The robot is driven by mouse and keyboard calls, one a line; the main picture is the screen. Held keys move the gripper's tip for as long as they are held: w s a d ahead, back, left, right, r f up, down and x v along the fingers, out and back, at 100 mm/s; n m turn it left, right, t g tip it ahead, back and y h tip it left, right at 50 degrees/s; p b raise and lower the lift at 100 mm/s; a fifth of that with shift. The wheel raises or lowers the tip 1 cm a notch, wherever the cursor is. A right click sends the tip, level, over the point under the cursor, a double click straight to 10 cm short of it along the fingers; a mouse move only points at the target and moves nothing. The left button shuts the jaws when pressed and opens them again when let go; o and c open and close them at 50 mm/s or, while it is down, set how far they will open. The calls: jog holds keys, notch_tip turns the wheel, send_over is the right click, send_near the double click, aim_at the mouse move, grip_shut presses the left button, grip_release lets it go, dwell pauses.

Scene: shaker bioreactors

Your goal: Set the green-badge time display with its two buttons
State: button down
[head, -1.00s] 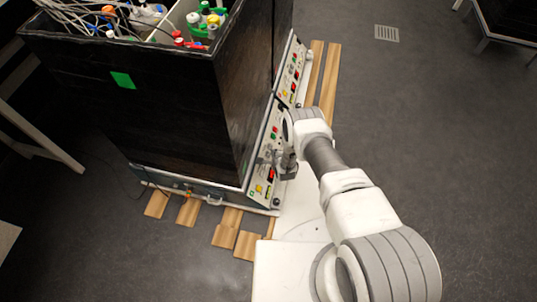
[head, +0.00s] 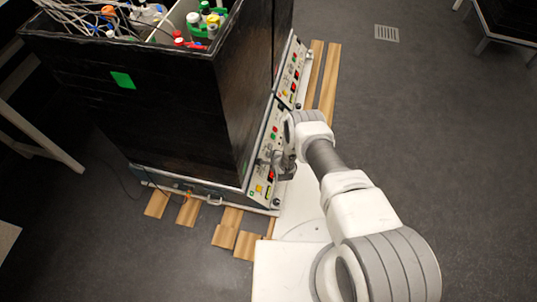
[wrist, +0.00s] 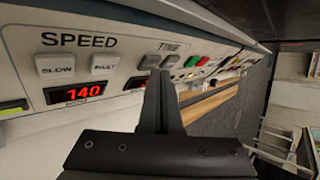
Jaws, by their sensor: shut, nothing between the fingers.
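The black shaker bioreactor (head: 160,120) carries a green badge (head: 123,80) on its side. Its sloped control panel (head: 262,180) faces right in the head view. In the wrist view, two grey buttons, a left one (wrist: 150,62) and a right one (wrist: 173,62), sit under the TIME label (wrist: 174,48). The red time display (wrist: 137,82) is mostly hidden behind my fingers, so its number cannot be read. My gripper (wrist: 160,78) is shut and empty, its tips just below the TIME buttons; contact cannot be told. In the head view my gripper (head: 283,164) is at the panel.
Red (wrist: 202,61) and green (wrist: 192,61) buttons lie farther right. A second panel (head: 291,77) stands behind. Wooden slats (head: 327,85) lie on the floor; floor at right is clear.

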jog(key=shift+w+a+f, duration=0.1)
jog(key=shift+a+f, duration=0.15)
jog(key=shift+a, duration=0.05)
dwell(0.8)
jog(key=shift+r, duration=0.1)
jog(key=shift+d+r+p, duration=0.45)
jog(key=shift+d+p, duration=0.05)
jog(key=shift+d, duration=0.1)
jog(key=shift+s+d+r+p, duration=0.25)
jog(key=shift+d+r+p, duration=0.5)
jog(key=shift+d+r, duration=0.15)
jog(key=shift+s+d+r+p, duration=0.25)
jog(key=shift+d+r+p, duration=0.55)
jog(key=shift+d, duration=0.1)
